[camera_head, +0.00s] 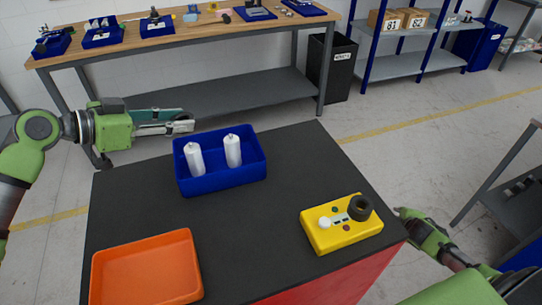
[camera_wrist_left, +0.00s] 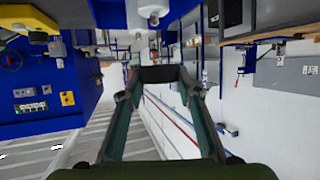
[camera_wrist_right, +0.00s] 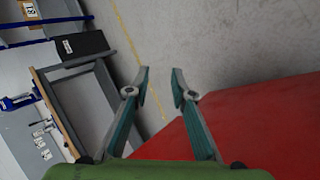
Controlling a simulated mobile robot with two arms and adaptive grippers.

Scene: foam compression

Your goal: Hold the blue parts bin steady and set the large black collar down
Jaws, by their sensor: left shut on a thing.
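The blue parts bin (camera_head: 222,178) stands at the back of the dark table top, with two white bottle-like cylinders (camera_head: 233,151) upright in it. My left gripper (camera_head: 192,126) is at the bin's back left corner and is shut on the bin; the exact contact is hard to see. The large black collar (camera_head: 360,208) rests on the right end of the yellow block (camera_head: 325,237). Whether a peg is inside it cannot be told. My right gripper (camera_head: 401,212) is beyond the table's right edge, near the block; in the right wrist view (camera_wrist_right: 160,74) it is open and empty.
An orange tray (camera_head: 193,262) lies at the table's front left. The black table top (camera_head: 260,225) is clear between tray, bin and block. A wooden workbench (camera_head: 180,42) with blue trays stands behind. The table's red side (camera_wrist_right: 255,125) shows in the right wrist view.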

